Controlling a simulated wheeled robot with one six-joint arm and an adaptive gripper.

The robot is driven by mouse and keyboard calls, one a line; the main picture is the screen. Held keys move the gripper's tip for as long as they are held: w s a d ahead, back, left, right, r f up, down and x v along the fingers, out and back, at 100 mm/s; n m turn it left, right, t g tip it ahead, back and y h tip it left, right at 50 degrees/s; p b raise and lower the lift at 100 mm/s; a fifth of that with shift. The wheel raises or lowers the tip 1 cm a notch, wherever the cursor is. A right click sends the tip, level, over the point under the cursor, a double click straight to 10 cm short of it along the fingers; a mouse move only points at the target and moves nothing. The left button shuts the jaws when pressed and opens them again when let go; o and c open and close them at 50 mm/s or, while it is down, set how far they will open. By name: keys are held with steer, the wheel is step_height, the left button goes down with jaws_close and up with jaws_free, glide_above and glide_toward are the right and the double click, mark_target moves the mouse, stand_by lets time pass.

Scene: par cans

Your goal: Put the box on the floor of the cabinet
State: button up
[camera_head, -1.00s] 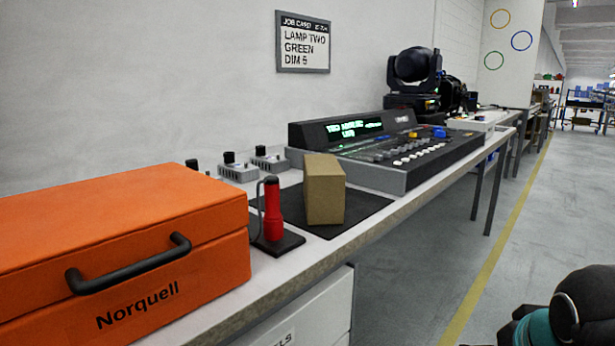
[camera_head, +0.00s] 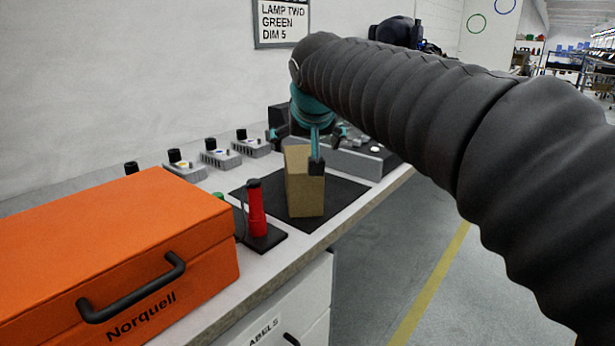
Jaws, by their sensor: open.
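The tan box (camera_head: 304,198) stands upright on a black mat (camera_head: 345,197) on the bench. My gripper (camera_head: 312,142) is teal with dark fingertips and hangs over the box's top from above. It is open; one finger shows in front of the box's upper front face, and other parts show behind its top. I cannot tell whether any finger touches the box. A white cabinet with drawers (camera_head: 310,305) stands under the bench, with a label partly reading "ABELS" and a dark handle. Its inside is not in view.
An orange Norquell case (camera_head: 110,240) fills the bench's left. A red torch (camera_head: 256,208) stands on a black base close left of the box. Small grey knob units (camera_head: 220,155) line the back. A console (camera_head: 355,160) is partly behind my arm. The floor right is clear.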

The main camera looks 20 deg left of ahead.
mark_target(304, 158)
steer(key=x, duration=0.5)
steer(key=shift+f, duration=0.1)
steer(key=shift+x, duration=2.6)
steer(key=shift+s+a, duration=0.15)
steer(key=shift+a, duration=0.05)
steer(key=c, duration=1.5)
